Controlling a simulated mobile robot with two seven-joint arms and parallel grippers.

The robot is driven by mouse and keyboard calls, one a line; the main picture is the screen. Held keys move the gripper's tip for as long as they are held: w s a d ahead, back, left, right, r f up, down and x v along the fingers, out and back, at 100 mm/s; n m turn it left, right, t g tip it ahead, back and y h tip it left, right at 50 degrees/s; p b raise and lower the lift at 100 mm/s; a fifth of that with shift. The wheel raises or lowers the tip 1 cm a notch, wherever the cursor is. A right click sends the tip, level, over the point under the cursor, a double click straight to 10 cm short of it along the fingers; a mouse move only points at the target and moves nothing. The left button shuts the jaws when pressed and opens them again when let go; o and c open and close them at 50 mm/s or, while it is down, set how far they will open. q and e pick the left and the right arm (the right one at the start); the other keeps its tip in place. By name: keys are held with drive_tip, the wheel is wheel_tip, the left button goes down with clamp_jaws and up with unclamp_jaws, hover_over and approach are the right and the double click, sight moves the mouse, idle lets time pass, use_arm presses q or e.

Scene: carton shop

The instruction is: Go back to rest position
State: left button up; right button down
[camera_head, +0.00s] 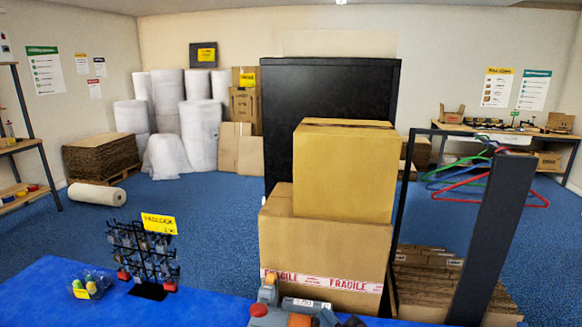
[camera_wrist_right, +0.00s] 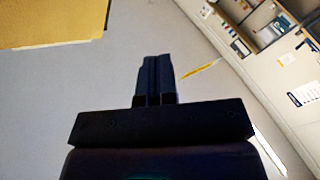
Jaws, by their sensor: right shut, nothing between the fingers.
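My right gripper (camera_wrist_right: 157,60) shows in the right wrist view. Its two dark fingers are together, shut with nothing between them. They stand clear of any surface that I can make out. A tan cardboard surface (camera_wrist_right: 50,22) is at the upper left of that view, apart from the fingers. In the head view I cannot clearly make out the right gripper's fingers. My left gripper is not in view.
Two stacked cartons, the upper (camera_head: 343,170) and the lower, taped "FRAGILE" one (camera_head: 325,245), stand ahead. The blue table (camera_head: 50,285) holds a black rack (camera_head: 145,250). A grey and orange device (camera_head: 290,312) is at the bottom edge. Coloured hangers (camera_head: 465,180) are right.

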drive_tip(key=s+d+f+m+g+h, duration=0.4)
drive_tip(key=s+d+f+m+h, duration=0.5)
drive_tip(key=s+d+f, duration=1.1)
drive_tip(key=s+m, duration=0.1)
drive_tip(key=m, duration=0.2)
drive_tip(key=shift+s+f+g+b, duration=0.2)
drive_tip(key=shift+f+g+b, duration=0.1)
drive_tip(key=shift+f+g, duration=0.1)
drive_tip(key=shift+d, duration=0.1)
